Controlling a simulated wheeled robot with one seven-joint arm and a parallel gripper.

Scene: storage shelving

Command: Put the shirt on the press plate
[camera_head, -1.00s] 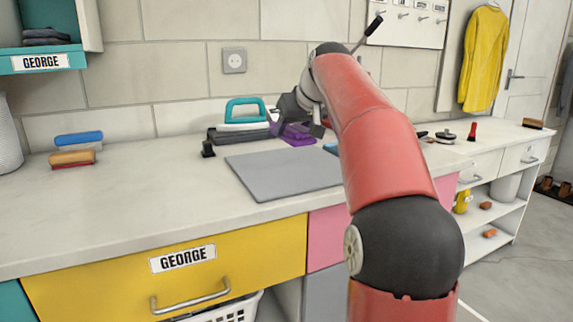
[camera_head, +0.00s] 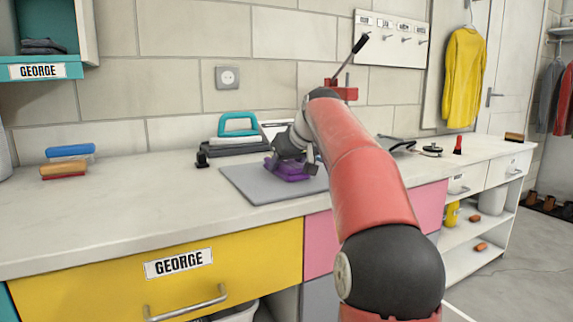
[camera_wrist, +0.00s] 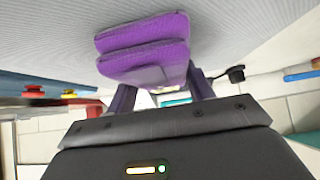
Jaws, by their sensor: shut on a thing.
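The folded purple shirt (camera_head: 290,171) is in my gripper (camera_head: 288,160), over the right part of the grey press plate (camera_head: 262,190) on the counter. In the wrist view the shirt (camera_wrist: 145,45) is between my two fingers (camera_wrist: 160,95), and the pale ribbed plate surface (camera_wrist: 50,35) lies close beyond it. My gripper is shut on the shirt. The shirt looks very near the plate, but I cannot tell whether it touches. My arm hides the plate's right end.
A teal-handled iron (camera_head: 237,126) stands behind the plate. Blue and brown brushes (camera_head: 66,163) lie at the left. The counter's front left (camera_head: 150,205) is clear. A red-based press lever (camera_head: 343,88) rises behind my arm. A yellow shirt (camera_head: 463,75) hangs at the right.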

